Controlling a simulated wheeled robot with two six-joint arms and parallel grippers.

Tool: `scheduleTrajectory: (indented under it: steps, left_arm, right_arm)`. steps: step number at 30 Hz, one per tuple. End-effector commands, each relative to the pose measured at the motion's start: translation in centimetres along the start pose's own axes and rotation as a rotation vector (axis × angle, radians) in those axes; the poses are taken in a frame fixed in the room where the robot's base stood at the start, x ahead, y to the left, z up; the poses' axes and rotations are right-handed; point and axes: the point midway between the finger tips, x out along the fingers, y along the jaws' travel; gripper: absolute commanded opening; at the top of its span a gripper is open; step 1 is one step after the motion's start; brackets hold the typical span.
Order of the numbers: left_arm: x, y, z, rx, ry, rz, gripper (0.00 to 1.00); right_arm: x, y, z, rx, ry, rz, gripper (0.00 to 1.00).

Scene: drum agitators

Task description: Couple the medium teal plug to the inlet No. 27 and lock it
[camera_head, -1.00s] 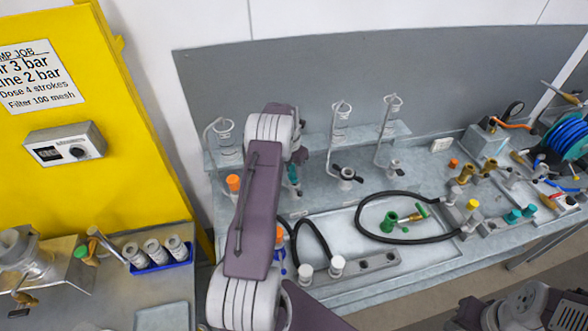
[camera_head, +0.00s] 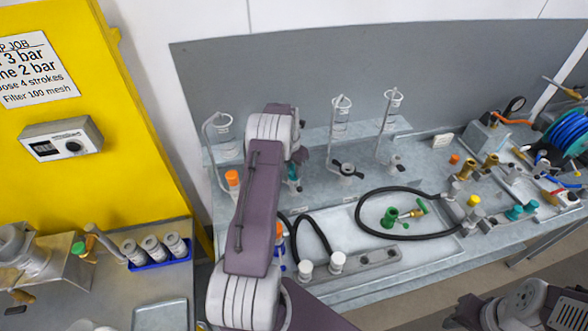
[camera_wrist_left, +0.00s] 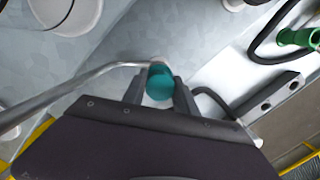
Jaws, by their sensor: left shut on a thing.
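A teal plug (camera_wrist_left: 160,84) sits between the fingers of my left gripper (camera_wrist_left: 160,92) in the left wrist view, and the gripper is shut on it. A bent metal pipe (camera_wrist_left: 85,85) runs up to the plug there; I cannot tell whether they touch. In the head view a little teal (camera_head: 293,172) shows beside my left arm, which hides most of the gripper. Bench fittings with valves stand behind and beside it, one with a black handle (camera_head: 347,168). No number 27 is readable, so I cannot tell which inlet it is. My right gripper is not clearly visible.
A black hose (camera_head: 362,208) loops over a pale tray around a green fitting (camera_head: 390,217). A grey block (camera_head: 370,263) lies at the front. Other teal fittings (camera_head: 515,212) and a blue reel (camera_head: 566,135) are at right. An orange-capped part (camera_head: 232,178) stands close left of my arm.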

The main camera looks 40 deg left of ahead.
Motion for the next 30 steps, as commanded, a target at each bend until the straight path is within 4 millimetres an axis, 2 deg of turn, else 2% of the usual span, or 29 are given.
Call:
scheduleTrajectory:
  steps: [20, 21, 23, 30]
  left_arm:
    - [0.61, 0.01, -0.07, 0.000, 0.000, 0.000, 0.00]
    - [0.61, 0.01, -0.07, 0.000, 0.000, 0.000, 0.45]
    - [0.60, 0.01, -0.07, 0.000, 0.000, 0.000, 0.59]
    - [0.61, 0.00, -0.07, 0.000, 0.000, 0.000, 0.59]
  right_arm:
    - [0.37, 0.01, 0.04, 0.000, 0.000, 0.000, 0.36]
    - [0.37, 0.01, 0.04, 0.000, 0.000, 0.000, 0.36]
    - [0.37, 0.01, 0.04, 0.000, 0.000, 0.000, 0.36]
    - [0.37, 0.01, 0.04, 0.000, 0.000, 0.000, 0.36]
